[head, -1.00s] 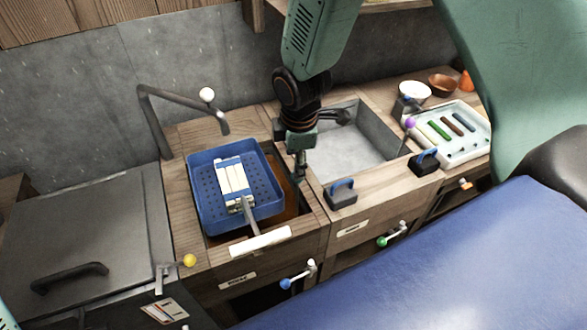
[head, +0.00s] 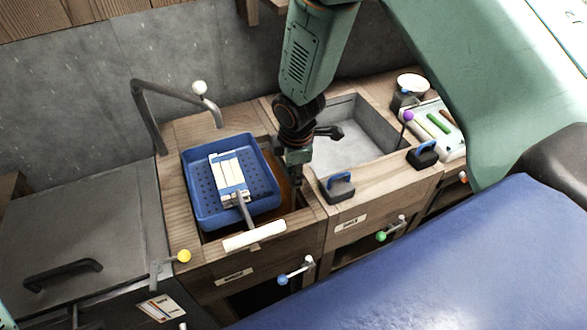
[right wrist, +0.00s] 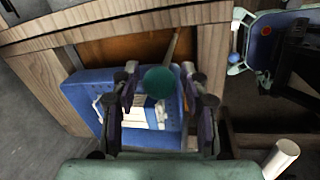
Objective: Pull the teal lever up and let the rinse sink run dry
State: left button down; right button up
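A teal ball knob (right wrist: 160,80) shows in the right wrist view, lined up between the spread fingers of my right gripper (right wrist: 166,98). I see no contact, and the depth between them is unclear. In the head view my right gripper (head: 296,180) points down by the divider between the two basins, and I cannot make out the teal knob there. The right grey basin (head: 380,115) has a pale grey bottom; whether water stands in it is unclear. The left basin, with brown-orange inside, holds a blue perforated tray (head: 200,205). My left gripper is out of view.
A white-handled mould (head: 228,172) lies in the blue tray. Levers with yellow (head: 184,256), blue (head: 282,280) and green (head: 381,236) knobs line the front. A purple knob (head: 408,116), two dark blue-handled blocks (head: 338,188) and a faucet (head: 150,110) stand nearby.

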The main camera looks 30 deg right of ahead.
jog(key=shift+w+a, duration=0.15)
jog(key=shift+a, duration=0.05)
jog(key=shift+c, duration=1.4)
jog(key=c, duration=0.5)
grip_shut()
notch_tip(320, 180, up, 4)
jog(key=p, duration=0.4)
jog(key=shift+r, duration=0.2)
jog(key=shift+w, duration=0.2)
